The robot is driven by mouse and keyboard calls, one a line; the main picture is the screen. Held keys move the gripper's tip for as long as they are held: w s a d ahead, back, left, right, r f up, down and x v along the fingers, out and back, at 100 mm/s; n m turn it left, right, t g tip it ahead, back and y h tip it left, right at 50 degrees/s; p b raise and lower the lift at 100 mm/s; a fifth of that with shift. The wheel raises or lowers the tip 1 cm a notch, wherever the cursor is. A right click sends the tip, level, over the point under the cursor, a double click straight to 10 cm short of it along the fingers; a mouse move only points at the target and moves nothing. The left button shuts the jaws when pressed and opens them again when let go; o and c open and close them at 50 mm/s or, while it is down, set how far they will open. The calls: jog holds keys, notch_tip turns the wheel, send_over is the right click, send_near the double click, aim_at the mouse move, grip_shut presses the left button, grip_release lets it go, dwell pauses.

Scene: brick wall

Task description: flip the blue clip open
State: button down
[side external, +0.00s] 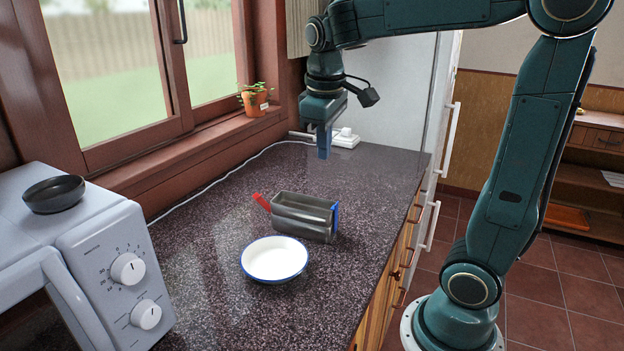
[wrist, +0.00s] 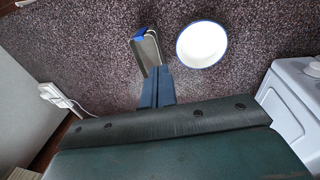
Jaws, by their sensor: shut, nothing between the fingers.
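A grey metal box (side external: 300,214) sits on the dark speckled counter. Its blue clip (side external: 335,219) stands upright, flat against the box's right end. A red clip (side external: 262,202) sticks out, tilted up and away, at the left end. My gripper (side external: 323,156) is shut and empty, pointing down above the counter, higher than the box and behind it, touching nothing. In the wrist view, the box (wrist: 152,54) lies beyond my fingertips, with the blue clip (wrist: 139,34) at its far upper-left end. The red clip does not show there; my fingers hide the box's near end.
A white blue-rimmed dish (side external: 274,259) stands just in front of the box. A white microwave (side external: 110,265) with a dark bowl (side external: 54,193) on top is at left. A white socket block (side external: 345,140) and its cable lie at the back. The counter right of the box is clear.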

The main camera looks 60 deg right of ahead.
jog(key=w+d+f+g+y, duration=0.1)
jog(key=w+d+f+g, duration=0.2)
jog(key=w+d+f, duration=0.2)
jog(key=shift+w+d+f+g, duration=0.3)
jog(key=shift+w+d, duration=0.9)
jog(key=shift+w, duration=0.75)
jog(key=shift+s+f, duration=0.1)
jog(key=shift+f, duration=0.1)
send_near(334, 217)
jog(key=w+f, duration=0.1)
jog(key=f, duration=0.1)
jog(key=w+d+f, duration=0.1)
jog(key=w+f, duration=0.1)
jog(key=shift+w, duration=0.35)
jog(key=shift+s+d+f, duration=0.1)
jog(key=shift+s+f, duration=0.05)
jog(key=shift+s, duration=1.85)
